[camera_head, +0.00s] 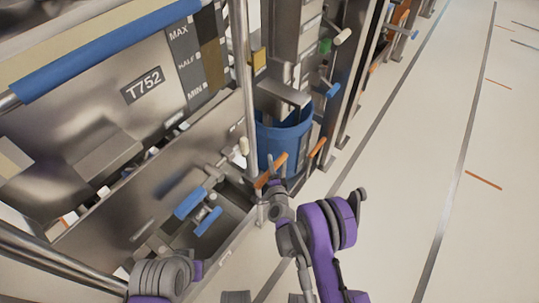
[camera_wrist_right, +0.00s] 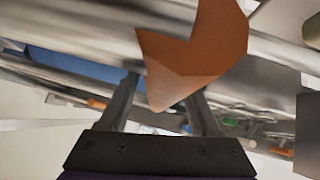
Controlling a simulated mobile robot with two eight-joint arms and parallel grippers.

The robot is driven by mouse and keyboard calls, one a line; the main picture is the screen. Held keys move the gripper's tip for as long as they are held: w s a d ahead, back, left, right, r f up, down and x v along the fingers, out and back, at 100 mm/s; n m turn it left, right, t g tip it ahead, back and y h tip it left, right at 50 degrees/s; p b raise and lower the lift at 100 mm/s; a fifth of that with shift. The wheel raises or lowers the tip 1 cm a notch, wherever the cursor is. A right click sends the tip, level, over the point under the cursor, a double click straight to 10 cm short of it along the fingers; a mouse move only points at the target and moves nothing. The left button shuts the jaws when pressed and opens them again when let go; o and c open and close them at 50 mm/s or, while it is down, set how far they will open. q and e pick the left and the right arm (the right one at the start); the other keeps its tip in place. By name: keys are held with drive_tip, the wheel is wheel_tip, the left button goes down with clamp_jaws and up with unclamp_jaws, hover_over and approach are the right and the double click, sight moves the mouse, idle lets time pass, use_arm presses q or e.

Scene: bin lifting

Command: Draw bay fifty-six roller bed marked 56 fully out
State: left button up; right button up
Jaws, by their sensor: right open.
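My right gripper (camera_head: 272,190) is at an orange handle (camera_head: 271,172) on the front edge of the metal rack, beside the blue bin. In the right wrist view its two fingers (camera_wrist_right: 163,105) are apart, and an orange piece (camera_wrist_right: 195,60) shows large in front of and between them. I cannot tell whether the fingers touch it. No mark 56 is legible, so I cannot tell which part is the roller bed. My left arm (camera_head: 160,277) shows at the bottom left; its fingers are out of sight.
A blue bin (camera_head: 280,140) sits behind the upright post (camera_head: 243,80). Blue-handled parts (camera_head: 190,203) lie in an open metal tray. The floor (camera_head: 440,150) at right is clear.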

drive_tip(key=shift+w+a, duration=0.1)
drive_tip(key=shift+w, duration=0.45)
drive_tip(key=shift+s, duration=0.15)
drive_tip(key=shift+c, duration=0.5)
clamp_jaws()
idle(0.4)
